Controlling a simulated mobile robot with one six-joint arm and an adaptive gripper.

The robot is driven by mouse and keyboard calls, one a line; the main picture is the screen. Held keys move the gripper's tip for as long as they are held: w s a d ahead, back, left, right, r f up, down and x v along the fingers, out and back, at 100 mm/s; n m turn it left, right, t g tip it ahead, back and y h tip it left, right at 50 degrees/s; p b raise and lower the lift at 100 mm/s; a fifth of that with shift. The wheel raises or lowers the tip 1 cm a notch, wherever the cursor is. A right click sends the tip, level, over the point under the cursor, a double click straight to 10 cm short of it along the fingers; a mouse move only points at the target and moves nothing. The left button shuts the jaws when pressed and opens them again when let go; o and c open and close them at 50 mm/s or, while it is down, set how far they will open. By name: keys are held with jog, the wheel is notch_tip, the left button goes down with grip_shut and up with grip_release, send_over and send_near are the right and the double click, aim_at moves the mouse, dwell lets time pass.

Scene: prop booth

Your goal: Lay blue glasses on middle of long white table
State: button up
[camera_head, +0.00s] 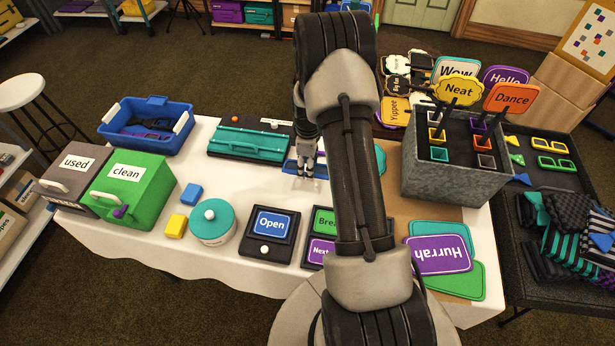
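The long white table (215,262) runs across the middle of the view under a white cloth. Blue glasses (290,166) show at its middle, to the right of the teal case. My gripper (305,174) points down right at them, with blue showing on both sides of its fingers. The fingers are small here, and I cannot tell whether they are closed on the glasses or only over them. My arm hides part of the area just right of the glasses.
A blue bin (114,131), used box (62,187), clean box (118,215), round teal tin (212,240) and Open sign (269,236) stand left. A grey sign holder (425,180) stands right. Yellow glasses (550,144) and green glasses (556,163) lie on the dark side table.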

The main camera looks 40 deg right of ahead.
jog(key=shift+f+b, duration=0.65)
jog(key=shift+f, duration=1.65)
jog(key=shift+f, duration=0.15)
jog(key=o, duration=1)
